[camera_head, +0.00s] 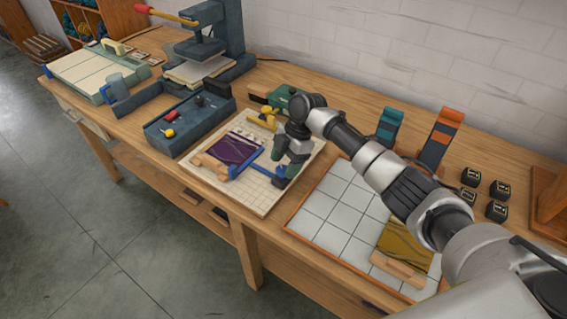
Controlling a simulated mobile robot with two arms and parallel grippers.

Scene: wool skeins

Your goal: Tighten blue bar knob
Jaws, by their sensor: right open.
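A blue bar (246,162) lies along the front right edge of a purple woven piece (234,147) on a cream gridded board (257,198). My right gripper (281,172) is over the bar's right end, pointing down, with its jaws open. Blue parts show beside and below the fingers. I cannot tell which of them is the knob, or whether the fingers touch it. The gripper partly hides this end of the bar. My left gripper is out of view.
A yellow clamp (262,117) stands behind the purple piece, and wooden rollers (209,166) lie at its left. A dark blue box with knobs (188,122) is to the left. A white tiled tray (338,212) lies to the right, below my arm.

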